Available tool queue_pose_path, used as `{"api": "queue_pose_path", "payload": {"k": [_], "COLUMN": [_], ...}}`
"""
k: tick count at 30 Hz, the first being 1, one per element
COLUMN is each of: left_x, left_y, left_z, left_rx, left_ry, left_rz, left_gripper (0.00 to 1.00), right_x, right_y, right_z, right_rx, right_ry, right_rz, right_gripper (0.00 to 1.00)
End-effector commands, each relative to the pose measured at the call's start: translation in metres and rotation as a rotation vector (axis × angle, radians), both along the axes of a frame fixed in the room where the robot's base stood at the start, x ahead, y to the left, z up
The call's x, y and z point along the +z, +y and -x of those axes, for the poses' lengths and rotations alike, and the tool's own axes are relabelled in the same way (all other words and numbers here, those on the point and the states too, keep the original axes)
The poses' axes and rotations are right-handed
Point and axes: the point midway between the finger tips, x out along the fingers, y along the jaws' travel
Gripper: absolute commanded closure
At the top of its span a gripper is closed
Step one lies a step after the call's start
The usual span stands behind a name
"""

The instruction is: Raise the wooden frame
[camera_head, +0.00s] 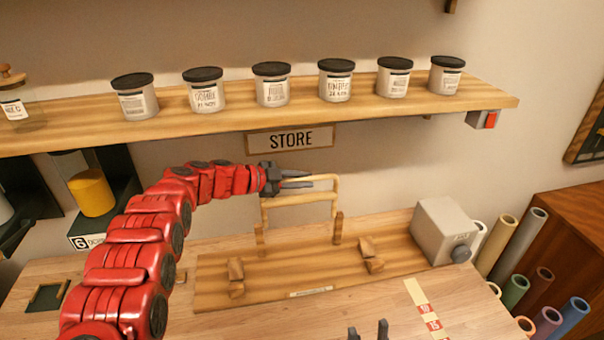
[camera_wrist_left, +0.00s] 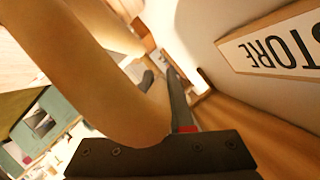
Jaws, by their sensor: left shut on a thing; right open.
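The wooden frame (camera_head: 335,195) stands roughly upright above its long wooden base board (camera_head: 325,262), below the STORE sign. Its two legs meet small wooden posts at the board's back. My left gripper (camera_head: 297,180) is shut on the frame near its upper bar. In the left wrist view, a wooden bar of the frame (camera_wrist_left: 110,65) looms large beside the gripper's finger (camera_wrist_left: 180,110); the exact contact is partly hidden. My right gripper (camera_head: 368,332) shows only its fingertips, open and empty, at the bottom edge, apart from the frame.
A shelf (camera_head: 230,117) with several lidded jars runs above the frame. The STORE sign (camera_head: 291,138) hangs behind it. Small wooden blocks (camera_head: 235,277) sit on the board. Several coloured tubes (camera_head: 515,290) stand at right.

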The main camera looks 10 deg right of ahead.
Motion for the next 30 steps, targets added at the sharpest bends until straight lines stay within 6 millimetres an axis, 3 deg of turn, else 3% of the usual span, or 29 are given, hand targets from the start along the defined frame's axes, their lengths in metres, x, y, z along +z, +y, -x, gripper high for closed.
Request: {"api": "queue_pose_path", "payload": {"k": [15, 16, 20, 30], "left_x": [0.0013, 0.0013, 0.0009, 0.0003], "left_y": [0.0015, 0.0015, 0.0011, 0.0018], "left_z": [-0.0013, -0.0013, -0.0008, 0.0002], "left_rx": [0.006, 0.006, 0.005, 0.003], "left_ry": [-0.005, -0.004, -0.003, -0.001], "left_rz": [0.002, 0.002, 0.001, 0.001], "left_gripper": [1.0, 0.75, 0.52, 0.5], "right_x": [0.0034, 0.0034, 0.0033, 0.0024], "right_y": [0.0, 0.0, 0.0, 0.0], "right_z": [0.0, 0.0, -0.0001, 0.0], "right_rx": [0.0, 0.0, 0.0, 0.0], "right_ry": [0.0, 0.0, 0.0, 0.0], "right_rz": [0.0, 0.0, 0.0, 0.0], "right_gripper": [0.5, 0.5, 0.5, 0.5]}}
